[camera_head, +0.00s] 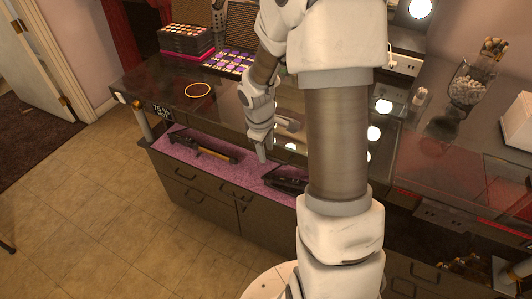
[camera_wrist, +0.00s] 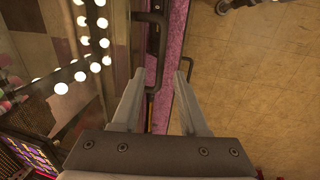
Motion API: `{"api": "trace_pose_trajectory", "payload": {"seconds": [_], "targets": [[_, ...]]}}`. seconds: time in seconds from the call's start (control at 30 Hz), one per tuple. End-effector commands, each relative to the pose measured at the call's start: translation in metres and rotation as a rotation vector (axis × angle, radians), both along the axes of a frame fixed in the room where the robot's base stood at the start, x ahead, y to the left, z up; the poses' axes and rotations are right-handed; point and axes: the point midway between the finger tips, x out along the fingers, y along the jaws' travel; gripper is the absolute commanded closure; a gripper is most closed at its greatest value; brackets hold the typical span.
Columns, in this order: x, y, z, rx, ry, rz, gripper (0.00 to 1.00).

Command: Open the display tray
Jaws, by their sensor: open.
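The display tray (camera_head: 225,172) is a long pink-lined section at the front of the dark counter, just above the drawer fronts. Dark tools lie on it. Its pink lining also shows as a strip in the wrist view (camera_wrist: 177,45). My gripper (camera_head: 262,158) is over the tray's front part in the head view, pointing down. In the wrist view my gripper (camera_wrist: 160,74) is open, its two fingers apart. A dark bar-shaped handle (camera_wrist: 161,50) runs between the fingers, closer to the left one. I cannot tell whether it touches either finger.
A dark tool with a yellowish part (camera_head: 200,147) lies on the tray's left side. Drawers with dark handles (camera_head: 187,190) are below. Makeup palettes (camera_head: 186,38) and a yellow ring (camera_head: 198,90) are on the counter top. The tiled floor (camera_head: 110,215) in front is clear.

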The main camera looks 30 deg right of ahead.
Motion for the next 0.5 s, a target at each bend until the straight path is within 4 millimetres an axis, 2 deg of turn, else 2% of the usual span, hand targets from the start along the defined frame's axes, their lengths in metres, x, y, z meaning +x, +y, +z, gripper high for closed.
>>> {"api": "trace_pose_trajectory", "payload": {"seconds": [0.17,0.47,0.5], "targets": [[0.0015,-0.0020,-0.0126,0.000,0.000,0.000,0.56],[0.0019,-0.0022,-0.0136,-0.001,-0.001,0.000,0.56],[0.0018,-0.0022,-0.0135,-0.001,-0.001,0.000,0.64]]}}
